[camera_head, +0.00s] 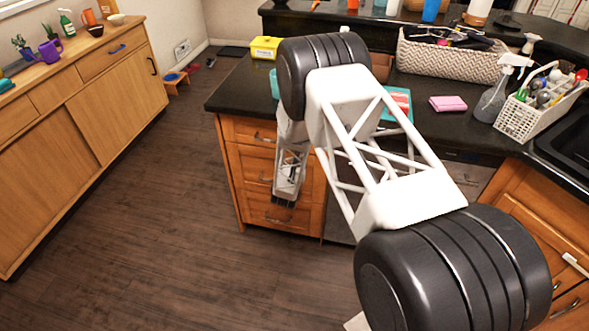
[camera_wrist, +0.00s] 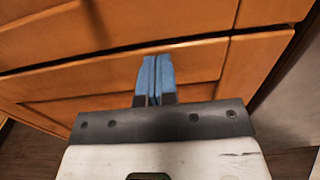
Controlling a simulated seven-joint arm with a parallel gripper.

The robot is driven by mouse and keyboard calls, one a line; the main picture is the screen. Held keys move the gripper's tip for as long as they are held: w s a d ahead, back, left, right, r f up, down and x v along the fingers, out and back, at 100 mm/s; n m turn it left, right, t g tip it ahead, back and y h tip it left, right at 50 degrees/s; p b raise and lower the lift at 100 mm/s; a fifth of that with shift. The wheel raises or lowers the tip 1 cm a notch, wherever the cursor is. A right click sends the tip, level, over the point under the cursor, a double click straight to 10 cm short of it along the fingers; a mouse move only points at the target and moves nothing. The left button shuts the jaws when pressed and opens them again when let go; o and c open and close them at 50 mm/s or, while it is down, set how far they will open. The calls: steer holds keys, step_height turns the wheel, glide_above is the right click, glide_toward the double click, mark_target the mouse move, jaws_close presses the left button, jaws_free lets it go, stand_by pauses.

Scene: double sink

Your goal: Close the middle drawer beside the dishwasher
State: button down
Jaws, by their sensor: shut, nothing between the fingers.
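The wooden drawer stack stands left of the dishwasher (camera_head: 338,211) in the head view. Its middle drawer (camera_head: 249,162) is partly hidden behind my arm. My gripper (camera_head: 284,203) hangs in front of the stack, pointing down in the picture. In the wrist view, its two blue fingertips (camera_wrist: 153,66) are pressed together and empty, overlapping a drawer front (camera_wrist: 205,62) that appears to be the middle one. A dark gap and a thin light edge run along that front's top, and it seems to stand slightly out. I cannot tell whether the fingers touch it.
The bottom drawer (camera_head: 270,214) looks closed. The dark counter (camera_head: 235,92) above holds a yellow box (camera_head: 264,48), a woven basket (camera_head: 450,62), a pink sponge (camera_head: 447,103) and a white caddy (camera_head: 530,115). Open wooden floor (camera_head: 150,210) lies left of the drawers, before a low sideboard (camera_head: 115,85).

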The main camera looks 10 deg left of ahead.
steer(key=shift+w+r, duration=0.1)
steer(key=shift+w, duration=0.3)
steer(key=shift+w, duration=0.1)
steer(key=s, duration=1.5)
stand_by(0.4)
